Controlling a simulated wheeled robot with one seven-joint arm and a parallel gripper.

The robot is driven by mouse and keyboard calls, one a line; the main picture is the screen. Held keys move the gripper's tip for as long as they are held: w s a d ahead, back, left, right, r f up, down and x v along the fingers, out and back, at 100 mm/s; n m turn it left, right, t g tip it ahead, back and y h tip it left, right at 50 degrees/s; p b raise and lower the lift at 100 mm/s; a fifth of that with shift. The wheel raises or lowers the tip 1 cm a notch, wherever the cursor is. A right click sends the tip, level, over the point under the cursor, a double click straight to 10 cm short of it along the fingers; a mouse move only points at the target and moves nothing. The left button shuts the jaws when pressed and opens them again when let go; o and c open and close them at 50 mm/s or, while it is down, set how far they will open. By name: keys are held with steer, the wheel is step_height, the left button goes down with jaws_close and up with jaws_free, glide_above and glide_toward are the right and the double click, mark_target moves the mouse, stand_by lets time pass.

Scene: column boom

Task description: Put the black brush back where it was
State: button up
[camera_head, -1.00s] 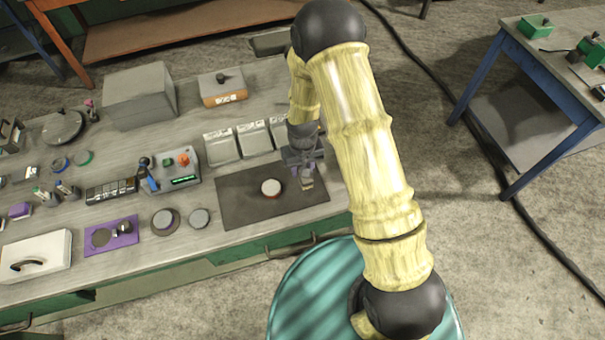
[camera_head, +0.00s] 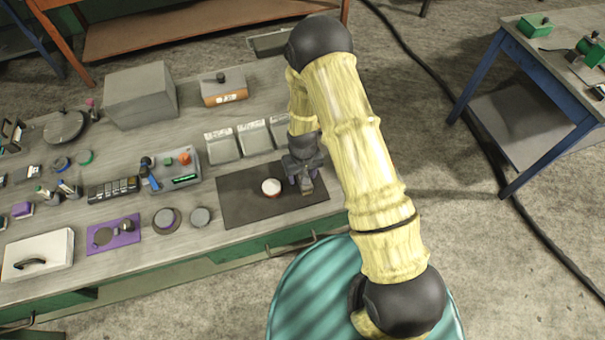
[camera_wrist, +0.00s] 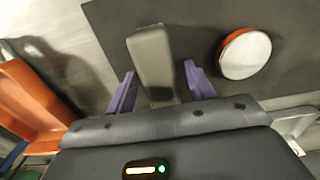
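My gripper (camera_head: 304,181) is low over the right end of the dark mat (camera_head: 238,206). In the wrist view its two purple fingers (camera_wrist: 160,82) are apart, with a visible gap on the right side of a grey, elongated block-like piece (camera_wrist: 152,52) between them. That piece may be the brush, but it looks grey rather than black and I cannot tell for certain. In the head view its end (camera_head: 307,188) shows just in front of the gripper. Its near part is hidden behind the gripper body in the wrist view.
A round white-topped, red-sided container (camera_head: 271,187) stands on the mat, left of the gripper; it is close by in the wrist view (camera_wrist: 245,54). Grey bins (camera_head: 222,146) line the mat's back edge.

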steer(key=shift+r, duration=0.1)
step_height(320, 180, up, 12)
steer(key=b, duration=0.3)
stand_by(0.7)
steer(key=shift+r, duration=0.15)
stand_by(0.4)
steer(key=s+d+r+m+t, duration=0.2)
steer(key=s+d+r+m, duration=0.1)
steer(key=s+d+r, duration=0.9)
steer(key=shift+d+r+t, duration=0.3)
steer(key=shift+d+r, duration=0.4)
steer(key=shift+r, duration=0.15)
